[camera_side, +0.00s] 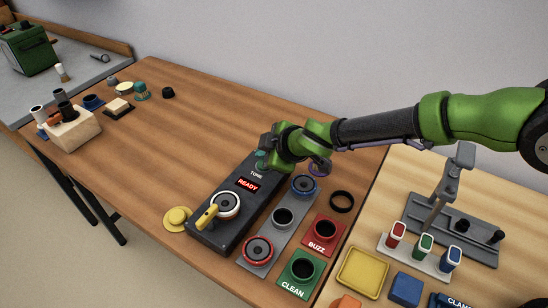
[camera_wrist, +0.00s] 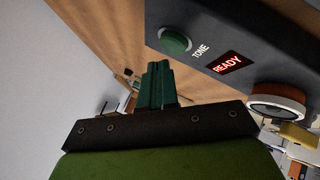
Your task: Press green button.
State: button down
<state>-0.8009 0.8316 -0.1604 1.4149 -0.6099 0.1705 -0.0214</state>
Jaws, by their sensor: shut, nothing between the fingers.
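The green button (camera_side: 262,157) sits at the far end of a dark tester box (camera_side: 213,240), beside the word TONE. It also shows in the wrist view as a round green cap (camera_wrist: 175,41). The box display (camera_side: 247,184) reads READY in red. A speaker (camera_side: 225,204) sits in the box, with a yellow lever (camera_side: 207,217) at its near side. My gripper (camera_wrist: 157,66) is shut and empty, its green fingers close to the button in the wrist view. In the side view it hangs over the box's far end; whether it touches the button I cannot tell.
A black ring (camera_side: 341,201) lies nearby. The table left of the box is mostly clear.

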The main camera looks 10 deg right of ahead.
jog(key=shift+f, duration=0.15)
dwell(0.6)
jog(key=shift+f, duration=0.3)
jog(key=shift+f, duration=0.55)
dwell(0.8)
jog(key=shift+r, duration=1)
jog(key=shift+r, duration=2.5)
